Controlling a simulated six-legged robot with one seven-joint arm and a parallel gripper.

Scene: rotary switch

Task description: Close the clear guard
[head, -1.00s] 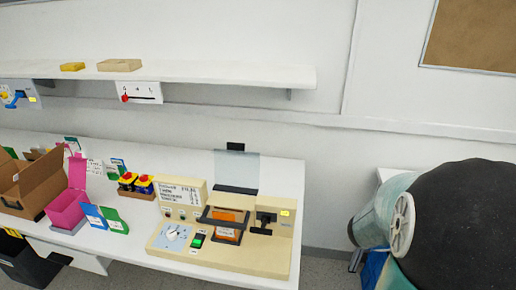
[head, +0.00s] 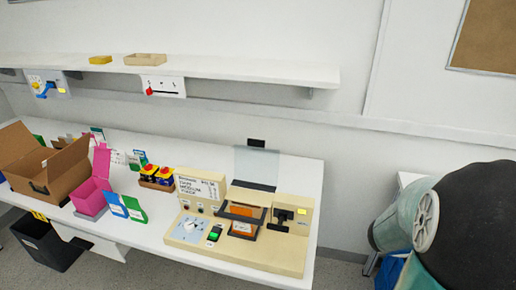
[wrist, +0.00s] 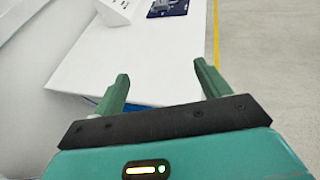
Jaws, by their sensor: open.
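The clear guard (head: 256,163) is a see-through panel standing raised at the back of the beige control panel (head: 284,258) in the head view. Below it is a dark frame around an orange window (head: 246,211). A rotary knob (head: 190,226) on a pale blue plate and a green-lit switch (head: 214,233) sit on the panel's left part. My gripper (wrist: 160,85) shows only in the wrist view. Its two green fingers are apart with nothing between them, over or near a white surface. The guard does not show clearly in the wrist view.
The white table (head: 150,235) also carries a brown cardboard box (head: 63,168), a pink bin (head: 92,195) and red-yellow buttons (head: 157,175). A shelf (head: 230,69) runs above. A black bin (head: 45,245) stands on the floor.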

